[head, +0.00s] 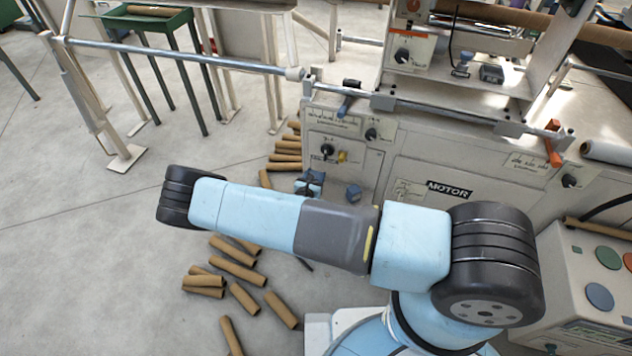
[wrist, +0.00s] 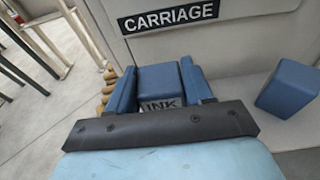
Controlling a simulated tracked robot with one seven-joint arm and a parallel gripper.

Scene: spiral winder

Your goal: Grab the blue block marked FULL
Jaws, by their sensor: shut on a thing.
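My gripper (wrist: 158,88) has its two blue fingers on either side of a blue block (wrist: 158,80) and is shut on it. The label on this block's near face reads INK, with its lower part hidden by the dark edge of my wrist. A second blue block (wrist: 288,88) stands apart to the right, and no label shows on it. In the head view my gripper (head: 310,183) shows small beyond my arm, in front of the machine. The second block (head: 353,193) is to its right there. I see no block marked FULL.
The machine (head: 400,170) has a MOTOR sign (head: 450,190), and a CARRIAGE sign (wrist: 170,17) shows in the wrist view. Cardboard tubes (head: 237,270) lie on the floor on the near side of my arm. A control box (head: 590,270) stands right. The left floor is largely clear.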

